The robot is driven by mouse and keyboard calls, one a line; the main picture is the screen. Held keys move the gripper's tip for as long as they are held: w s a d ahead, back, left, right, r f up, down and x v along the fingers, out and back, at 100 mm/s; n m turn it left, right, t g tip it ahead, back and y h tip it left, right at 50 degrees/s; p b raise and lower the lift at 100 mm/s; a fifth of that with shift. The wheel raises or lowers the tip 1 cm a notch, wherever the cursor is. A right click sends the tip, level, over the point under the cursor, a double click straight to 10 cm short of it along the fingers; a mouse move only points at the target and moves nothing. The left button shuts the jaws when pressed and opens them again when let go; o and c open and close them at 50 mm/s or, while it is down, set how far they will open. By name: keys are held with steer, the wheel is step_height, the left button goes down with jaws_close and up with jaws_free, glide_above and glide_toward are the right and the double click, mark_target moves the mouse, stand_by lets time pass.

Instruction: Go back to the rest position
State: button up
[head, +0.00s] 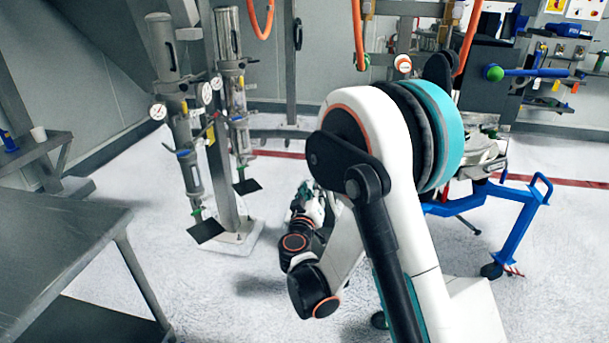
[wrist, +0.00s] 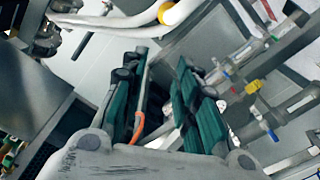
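My gripper (head: 314,200) is low and left of my arm's large teal joint in the head view, above the pale floor. In the wrist view my gripper (wrist: 160,78) shows two dark green fingers standing apart with a gap between them. I see nothing clearly held in the gap. A thin grey and orange strip (wrist: 139,122) runs beside the left finger, and I cannot tell what it belongs to. My arm hides part of the floor and the machine behind it.
Two upright metal tubes with gauges (head: 233,90) stand on a post at left. A steel table (head: 60,245) is at front left. A blue wheeled frame (head: 520,225) stands right of my arm. Orange hoses (head: 357,35) hang at the back. Pale floor between is clear.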

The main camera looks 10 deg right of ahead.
step_height(320, 180, up, 13)
steer(key=s+a+n+t+y, duration=0.2)
steer(key=a+y, duration=0.1)
steer(key=y, duration=0.2)
steer(key=s+r+n+g+y, duration=0.1)
steer(key=s+r+g+y, duration=0.35)
steer(key=s, duration=0.55)
steer(key=s+d+f+m+g+h, duration=0.1)
steer(key=s+d+f+m+g, duration=0.1)
steer(key=s, duration=0.6)
steer(key=s+d+f+m+g+h, duration=0.1)
steer(key=s+d+f+g+h, duration=0.1)
steer(key=s+d+f, duration=0.3)
steer(key=s+d+f+m+g+h, duration=0.1)
steer(key=s+d+f+m+g, duration=0.1)
steer(key=s, duration=1)
step_height(320, 180, down, 2)
steer(key=shift+s+d+m+g, duration=0.15)
steer(key=shift+d+m+g, duration=0.15)
steer(key=shift+d+g, duration=0.7)
